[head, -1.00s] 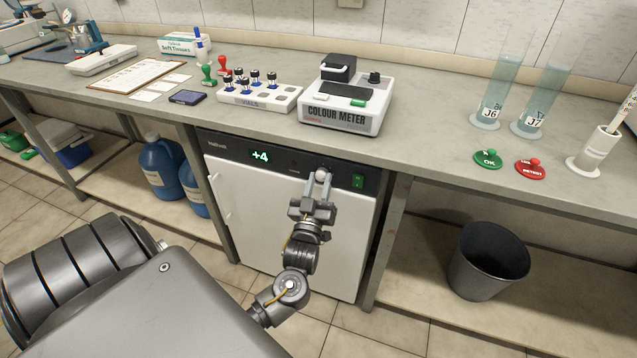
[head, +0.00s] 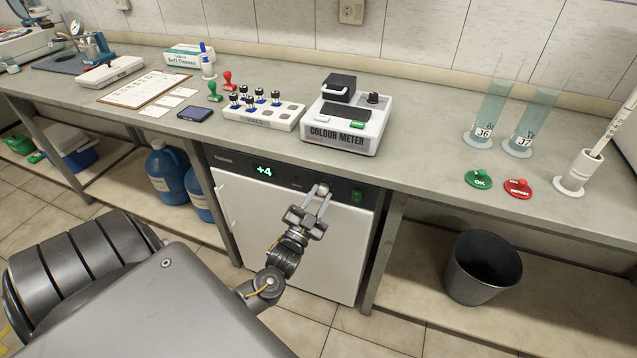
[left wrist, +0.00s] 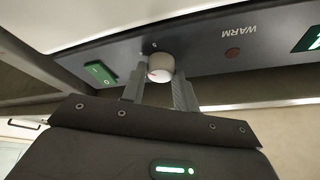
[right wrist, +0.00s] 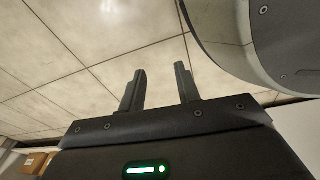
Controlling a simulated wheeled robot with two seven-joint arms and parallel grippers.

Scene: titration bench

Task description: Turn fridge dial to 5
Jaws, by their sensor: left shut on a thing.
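The white fridge (head: 285,235) stands under the bench, with a dark control panel along its top. Its green display (head: 264,171) reads +4. My left gripper (head: 320,199) is shut on the light round dial (head: 323,188) on the panel. In the left wrist view the dial (left wrist: 160,66) sits between the two fingertips and a small red mark shows on its face. The digit on the panel next to the dial is too small to read surely. My right gripper (right wrist: 160,88) shows only in the right wrist view, open and empty, with tiles behind it.
A green switch (head: 357,196) sits just right of the dial. The bench above carries a colour meter (head: 345,115), a vial rack (head: 263,116) and cylinders. A black bin (head: 482,268) stands at the lower right.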

